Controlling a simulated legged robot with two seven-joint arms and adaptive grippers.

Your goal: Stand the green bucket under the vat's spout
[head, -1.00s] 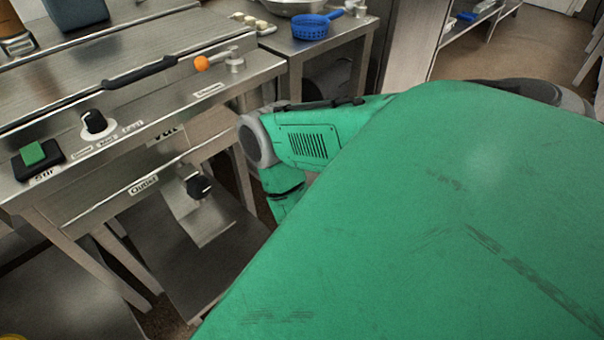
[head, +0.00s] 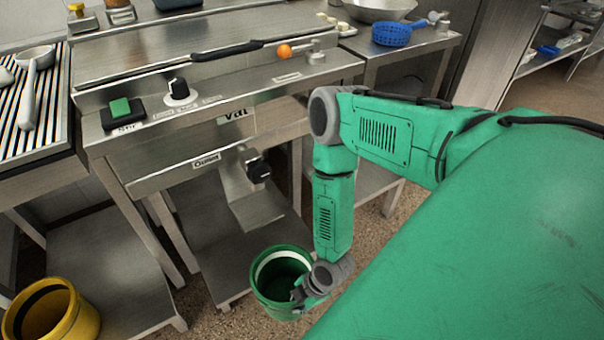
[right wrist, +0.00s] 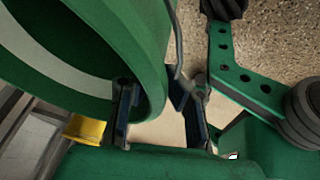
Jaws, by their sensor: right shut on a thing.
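The green bucket (head: 262,291), with a pale band inside its rim, hangs upright or nearly so in the head view, in front of the vat's lower shelf. My right gripper (head: 304,292) is shut on its near right rim. In the right wrist view the bucket wall (right wrist: 110,40) passes between the two dark fingers of the gripper (right wrist: 160,112). The vat (head: 190,135) has an outlet spout (head: 246,195) with a black knob (head: 258,171), above and left of the bucket. The bucket is not under the spout. My left gripper is out of view.
The vat's lower shelf (head: 205,250) has bare room below the spout. Table legs stand around it. A yellow bucket (head: 82,322) is at the lower left. A blue basket (head: 391,34) is on the back table. Speckled floor (head: 385,235) is clear to the right.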

